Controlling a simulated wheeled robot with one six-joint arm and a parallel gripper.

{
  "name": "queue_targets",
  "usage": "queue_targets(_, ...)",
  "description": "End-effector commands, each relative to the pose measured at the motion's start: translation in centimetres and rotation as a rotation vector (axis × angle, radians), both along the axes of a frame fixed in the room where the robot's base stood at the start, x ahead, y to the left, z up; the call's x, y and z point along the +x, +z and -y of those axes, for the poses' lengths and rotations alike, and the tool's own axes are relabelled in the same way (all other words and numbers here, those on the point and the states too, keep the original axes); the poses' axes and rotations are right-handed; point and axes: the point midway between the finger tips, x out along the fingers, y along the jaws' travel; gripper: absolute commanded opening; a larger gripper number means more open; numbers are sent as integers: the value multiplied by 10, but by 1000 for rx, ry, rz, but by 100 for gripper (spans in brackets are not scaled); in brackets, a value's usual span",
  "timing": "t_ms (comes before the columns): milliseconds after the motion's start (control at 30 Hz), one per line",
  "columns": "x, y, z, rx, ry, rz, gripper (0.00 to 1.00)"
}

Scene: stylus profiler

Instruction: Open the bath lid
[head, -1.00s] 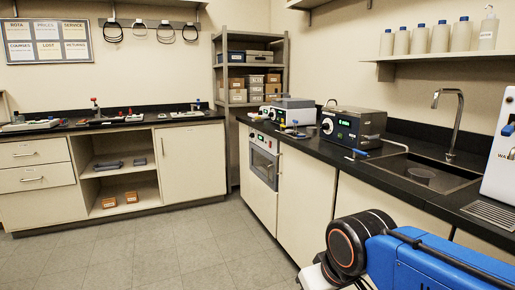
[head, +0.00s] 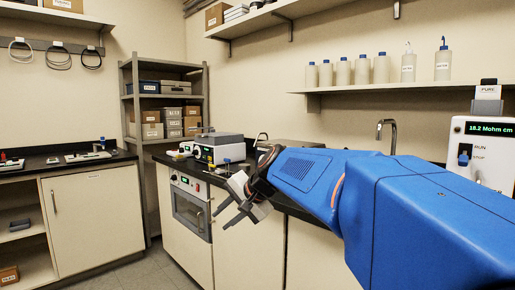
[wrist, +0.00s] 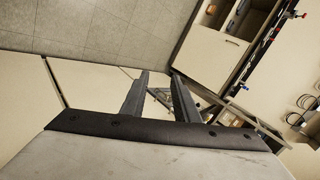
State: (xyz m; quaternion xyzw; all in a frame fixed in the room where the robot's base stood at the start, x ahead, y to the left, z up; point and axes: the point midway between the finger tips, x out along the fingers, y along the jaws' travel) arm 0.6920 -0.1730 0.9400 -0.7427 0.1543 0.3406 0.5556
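My gripper (head: 221,220) is in front of the right-hand counter's cabinet doors, below counter-top height, with its fingers apart and nothing between them. The two separated fingers also show in the wrist view (wrist: 157,85). A boxy bench device with a flat dark lid (head: 292,143) and a thin arched handle stands on the counter; my blue arm hides most of it. It looks like the bath, but I cannot be sure. The part of the lid I can see looks flat. Neither device is in the wrist view.
A white-fronted device (head: 219,149) stands left of it on the dark counter. An oven with a window (head: 191,208) is built in below. A tap (head: 386,131) and a water dispenser (head: 484,148) stand to the right. Bottles (head: 362,69) line the shelf above.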

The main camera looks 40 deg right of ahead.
Motion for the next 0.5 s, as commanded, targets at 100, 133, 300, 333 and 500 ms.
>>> queue_targets(100, 29, 34, 53, 132, -164, 72, 28)
queue_targets(133, 34, 42, 66, 166, -203, 92, 28)
queue_targets(300, 59, 89, 152, 351, -417, 218, 28)
queue_targets(333, 61, 98, 168, 383, -452, 242, 28)
queue_targets(500, 62, 139, 256, 546, -628, 375, 28)
